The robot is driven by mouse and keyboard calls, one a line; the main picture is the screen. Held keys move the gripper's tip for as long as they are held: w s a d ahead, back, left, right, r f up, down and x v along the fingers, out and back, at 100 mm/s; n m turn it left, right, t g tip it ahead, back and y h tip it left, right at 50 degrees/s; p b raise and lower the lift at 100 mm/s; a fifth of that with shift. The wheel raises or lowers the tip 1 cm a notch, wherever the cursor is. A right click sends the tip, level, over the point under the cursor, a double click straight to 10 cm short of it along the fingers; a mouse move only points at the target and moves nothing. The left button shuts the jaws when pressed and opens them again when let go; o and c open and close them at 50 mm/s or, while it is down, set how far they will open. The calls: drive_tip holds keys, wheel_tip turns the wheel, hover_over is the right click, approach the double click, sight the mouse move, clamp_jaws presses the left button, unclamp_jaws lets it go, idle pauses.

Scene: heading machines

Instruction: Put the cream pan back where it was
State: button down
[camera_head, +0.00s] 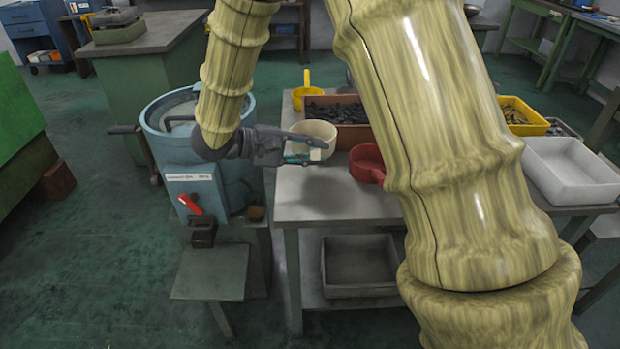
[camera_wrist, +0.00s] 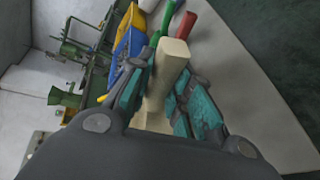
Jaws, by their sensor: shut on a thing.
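The cream pan (camera_head: 313,134) is at the left end of the grey work table, in front of a brown bin. My gripper (camera_head: 308,152) has its teal fingers closed around the pan's cream handle. In the wrist view the handle (camera_wrist: 169,62) lies between the two teal fingers of my gripper (camera_wrist: 160,98). The pan looks roughly upright, but I cannot tell whether it touches the table top. The pan's bowl is not clearly visible in the wrist view.
The grey table (camera_head: 315,202) also holds a red pan (camera_head: 366,162), a yellow pan (camera_head: 303,92), the brown bin (camera_head: 349,136) of dark parts and a white tray (camera_head: 570,170). A blue drum machine (camera_head: 163,151) stands left of the table. My arm hides the table's middle.

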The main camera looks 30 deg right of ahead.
wheel_tip(320, 180, down, 8)
drive_tip(key=shift+f+b, duration=0.1)
drive_tip(key=shift+b, duration=0.45)
drive_tip(key=c, duration=1.3)
unclamp_jaws()
drive_tip(key=p+v, duration=0.1)
drive_tip(key=v, duration=1.1)
